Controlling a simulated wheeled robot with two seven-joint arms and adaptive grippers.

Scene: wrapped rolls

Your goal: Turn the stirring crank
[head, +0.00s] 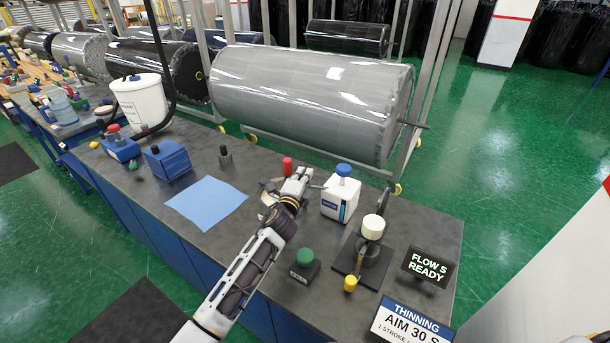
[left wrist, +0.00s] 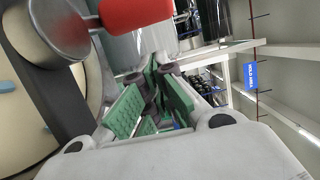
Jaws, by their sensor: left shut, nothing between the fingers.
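A crank with a red handle (left wrist: 137,12) and a grey metal hub (left wrist: 52,28) shows close up at the top left of the left wrist view. In the head view the red handle (head: 287,165) stands just behind my left gripper (head: 301,175), and the arm and gripper hide most of what it is fixed to. In the left wrist view my left gripper (left wrist: 158,78) has its green-padded fingers shut with nothing between them. The handle lies beside and apart from the fingertips, not in their grasp. My right gripper is not in view.
A blue cloth (head: 208,202) lies left. A large grey wrapped roll (head: 305,100) is behind.

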